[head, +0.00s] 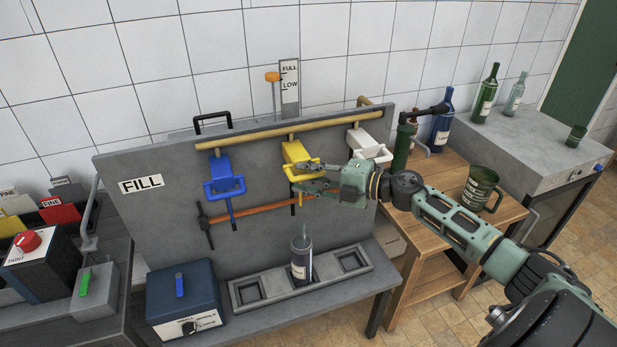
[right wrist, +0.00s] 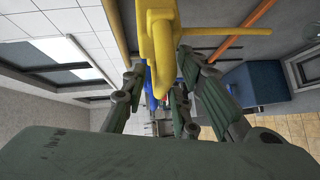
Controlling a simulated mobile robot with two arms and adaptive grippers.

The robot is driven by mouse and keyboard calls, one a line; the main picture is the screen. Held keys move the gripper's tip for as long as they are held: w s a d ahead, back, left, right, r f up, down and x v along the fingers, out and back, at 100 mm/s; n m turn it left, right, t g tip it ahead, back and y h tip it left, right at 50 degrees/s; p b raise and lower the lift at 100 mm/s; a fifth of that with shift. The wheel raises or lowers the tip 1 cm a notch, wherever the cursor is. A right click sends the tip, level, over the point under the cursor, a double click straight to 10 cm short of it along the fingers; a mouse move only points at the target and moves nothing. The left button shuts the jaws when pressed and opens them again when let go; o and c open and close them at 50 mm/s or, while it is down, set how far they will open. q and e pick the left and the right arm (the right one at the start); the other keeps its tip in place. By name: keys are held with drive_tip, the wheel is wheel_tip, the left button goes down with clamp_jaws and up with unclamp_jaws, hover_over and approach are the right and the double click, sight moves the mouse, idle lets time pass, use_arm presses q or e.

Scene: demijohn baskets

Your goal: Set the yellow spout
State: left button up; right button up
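The yellow spout (head: 295,154) hangs from the wooden rail on the grey panel, between the blue spout (head: 222,174) and the white spout (head: 367,143). My right gripper (head: 300,178) is at the yellow spout's handle loop, coming from the right. In the right wrist view, the yellow spout (right wrist: 158,45) comes down from the top between the spread fingers of my right gripper (right wrist: 160,90). The fingers look open; whether they touch the handle I cannot tell. A dark bottle (head: 301,262) stands in the middle slot of the tray below. My left gripper is not in view.
An orange bar (head: 255,214) crosses the panel below the spouts. A grey tray (head: 240,304) with square slots lies on the bench, beside a blue box (head: 183,296).

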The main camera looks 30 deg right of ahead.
drive_tip(key=shift+o, duration=0.9)
drive_tip(key=shift+w+d+r, duration=0.1)
drive_tip(key=shift+d+r, duration=0.05)
drive_tip(key=shift+r, duration=0.25)
drive_tip(key=shift+f, duration=0.2)
drive_tip(key=shift+s+d+f, duration=0.1)
drive_tip(key=shift+s+d, duration=0.05)
drive_tip(key=shift+s, duration=0.25)
drive_tip(key=v, duration=1.1)
